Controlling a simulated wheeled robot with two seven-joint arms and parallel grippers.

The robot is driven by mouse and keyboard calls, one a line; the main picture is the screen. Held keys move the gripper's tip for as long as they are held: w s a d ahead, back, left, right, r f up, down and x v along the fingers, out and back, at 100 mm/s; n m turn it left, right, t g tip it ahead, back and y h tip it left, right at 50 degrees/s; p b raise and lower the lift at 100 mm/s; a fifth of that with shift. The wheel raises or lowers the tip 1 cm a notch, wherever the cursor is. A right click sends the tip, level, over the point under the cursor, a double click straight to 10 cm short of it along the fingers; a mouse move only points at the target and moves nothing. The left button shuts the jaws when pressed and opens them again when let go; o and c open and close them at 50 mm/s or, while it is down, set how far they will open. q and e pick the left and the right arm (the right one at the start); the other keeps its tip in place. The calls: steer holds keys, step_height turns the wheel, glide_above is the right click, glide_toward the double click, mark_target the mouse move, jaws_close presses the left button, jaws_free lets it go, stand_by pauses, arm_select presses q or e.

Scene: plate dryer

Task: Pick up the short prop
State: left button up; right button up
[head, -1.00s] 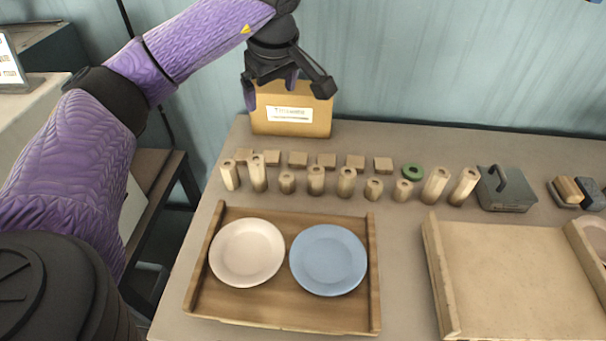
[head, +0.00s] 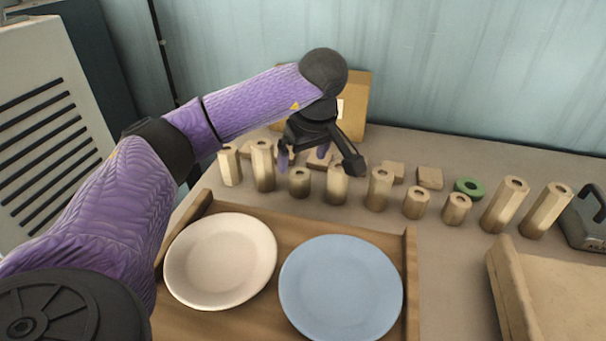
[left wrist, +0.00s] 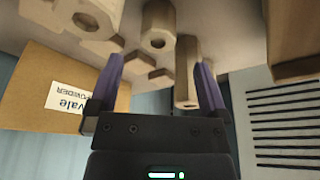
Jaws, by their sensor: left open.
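Several wooden hexagonal props with holes in their tops stand upright in a row of mixed heights. A short prop (head: 299,183) stands toward the left of the row; two more short ones (head: 416,203) (head: 456,209) stand farther right. My left gripper (head: 303,160) is open and empty, its fingers pointing down above and behind the left short prop. In the left wrist view, my gripper's purple fingers (left wrist: 161,85) are spread, with a tall prop (left wrist: 187,80) showing between them near one finger and another prop (left wrist: 158,28) beyond. Whether the fingers touch any prop cannot be told. My right gripper is out of view.
Taller props (head: 262,168) (head: 337,186) flank the left short prop closely. Small wooden blocks (head: 429,177) and a green ring (head: 468,188) lie behind the row. A cardboard box (head: 357,100) stands at the back. A wooden tray (head: 411,280) with white and blue plates lies in front.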

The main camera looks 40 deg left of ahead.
mark_target(300, 173)
arm_select(q)
steer(key=b+x, duration=0.3)
steer(key=x, duration=0.4)
steer(key=shift+d+f+b, duration=0.1)
steer(key=shift+b, duration=0.25)
steer(key=shift+w+f, duration=0.15)
steer(key=shift+f, duration=0.2)
steer(key=shift+r, duration=0.25)
steer(key=shift+c, duration=1.2)
steer(key=c, duration=1)
jaws_close()
